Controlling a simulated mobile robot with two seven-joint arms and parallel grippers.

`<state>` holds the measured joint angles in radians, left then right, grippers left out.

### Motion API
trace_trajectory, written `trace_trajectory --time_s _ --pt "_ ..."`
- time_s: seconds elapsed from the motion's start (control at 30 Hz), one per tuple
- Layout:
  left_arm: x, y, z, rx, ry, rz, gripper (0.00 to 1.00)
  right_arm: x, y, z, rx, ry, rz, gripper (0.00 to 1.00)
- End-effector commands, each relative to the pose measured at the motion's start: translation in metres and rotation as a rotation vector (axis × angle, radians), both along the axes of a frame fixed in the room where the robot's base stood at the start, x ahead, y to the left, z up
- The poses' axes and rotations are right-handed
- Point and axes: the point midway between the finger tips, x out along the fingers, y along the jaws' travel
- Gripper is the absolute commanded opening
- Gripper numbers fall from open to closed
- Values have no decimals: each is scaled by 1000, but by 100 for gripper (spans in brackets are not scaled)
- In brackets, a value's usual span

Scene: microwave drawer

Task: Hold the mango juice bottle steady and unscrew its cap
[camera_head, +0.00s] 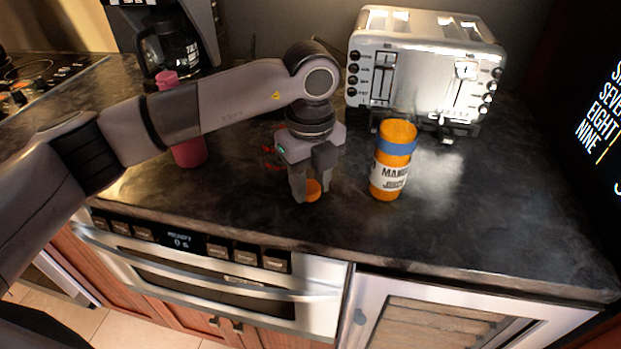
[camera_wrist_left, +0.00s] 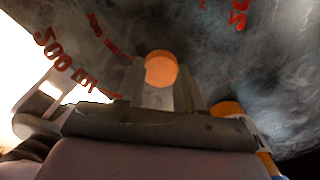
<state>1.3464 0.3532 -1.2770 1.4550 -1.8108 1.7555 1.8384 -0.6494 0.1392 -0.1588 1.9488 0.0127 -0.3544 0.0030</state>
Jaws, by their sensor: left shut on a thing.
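The mango juice bottle (camera_head: 389,178), orange with a blue band and a white label, stands upright on the dark counter, right of my left gripper. My left gripper (camera_head: 311,190) points down, just above or at the counter, apart from the bottle. It is shut on a small round orange cap (camera_head: 313,191), which also shows between the fingers in the left wrist view (camera_wrist_left: 161,69). My right gripper is not in view.
A silver toaster (camera_head: 425,65) stands behind the bottle. Red markings (camera_head: 270,157), seemingly on a clear measuring cup, show behind my left gripper. A pink bottle (camera_head: 189,150) and a coffee maker (camera_head: 172,48) are farther left. The counter right of the juice bottle is clear.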

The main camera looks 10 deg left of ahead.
Motion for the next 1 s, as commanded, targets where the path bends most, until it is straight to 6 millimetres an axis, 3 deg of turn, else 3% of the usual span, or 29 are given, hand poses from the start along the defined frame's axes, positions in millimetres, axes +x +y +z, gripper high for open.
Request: trace_trajectory --time_s 0.23,0.27,0.3,0.33,0.73,1.0 --pt "0 0 -4 0 0 0 0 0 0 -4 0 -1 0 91" --pt "0 0 -3 0 0 0 43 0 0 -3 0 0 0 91" --pt "0 0 -2 0 0 0 56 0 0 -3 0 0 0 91" --pt "0 0 -2 0 0 0 62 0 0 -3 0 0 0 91" --pt "0 0 4 0 -1 0 62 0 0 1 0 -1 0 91" --pt "1 -1 56 -1 -6 -1 62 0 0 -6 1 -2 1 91"
